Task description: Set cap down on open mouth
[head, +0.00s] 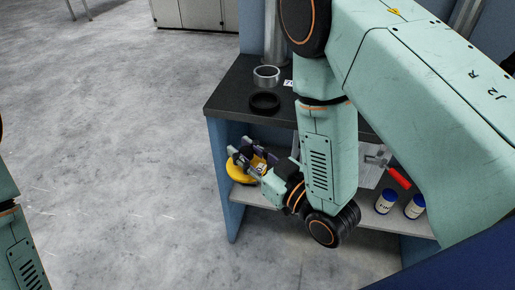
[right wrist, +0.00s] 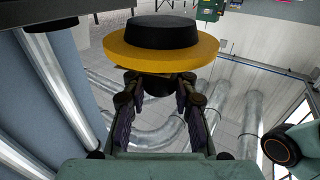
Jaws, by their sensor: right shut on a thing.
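My right gripper (head: 243,158) is in front of the dark-topped bench, below the level of its top. It is shut on a yellow cap with a black round part (head: 236,174). In the right wrist view the cap (right wrist: 160,52) shows as a wide yellow disc with a black drum on its far side, and the fingers (right wrist: 158,88) close on a dark knob on its near side. A short metal ring with an open top (head: 266,76) and a flat black ring (head: 264,103) stand on the bench top. Which of them is the mouth I cannot tell. The left gripper is out of view.
The bench top (head: 232,97) is partly hidden by my right arm. A lower shelf (head: 262,200) holds two white bottles with blue lids (head: 386,201) and a red-handled tool (head: 399,178). The grey floor (head: 110,130) to the left is clear.

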